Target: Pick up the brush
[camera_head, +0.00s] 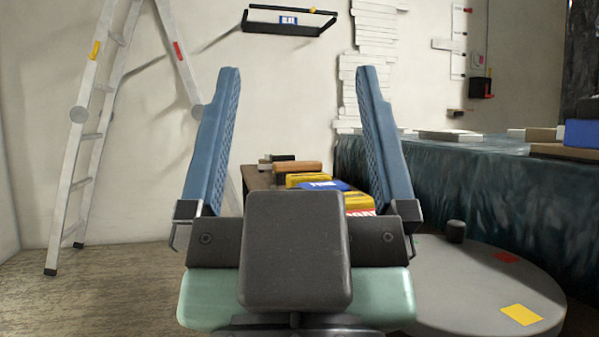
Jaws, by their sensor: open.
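My gripper (298,70) is in the middle of the view, with its two blue ribbed fingers upright and wide apart. Nothing is held between them. I cannot surely make out a brush. A brown oblong item (296,167) lies on a low wooden surface (258,180) beyond the gripper, seen between the fingers. It is too small to tell whether it is the brush. The gripper body hides the near part of that surface.
Yellow and blue packages (322,184) lie near the brown item. A ladder (84,130) stands at left. A black wall shelf (284,28) hangs at the back. A covered table (480,180) at right carries a blue box (582,133). The left floor is clear.

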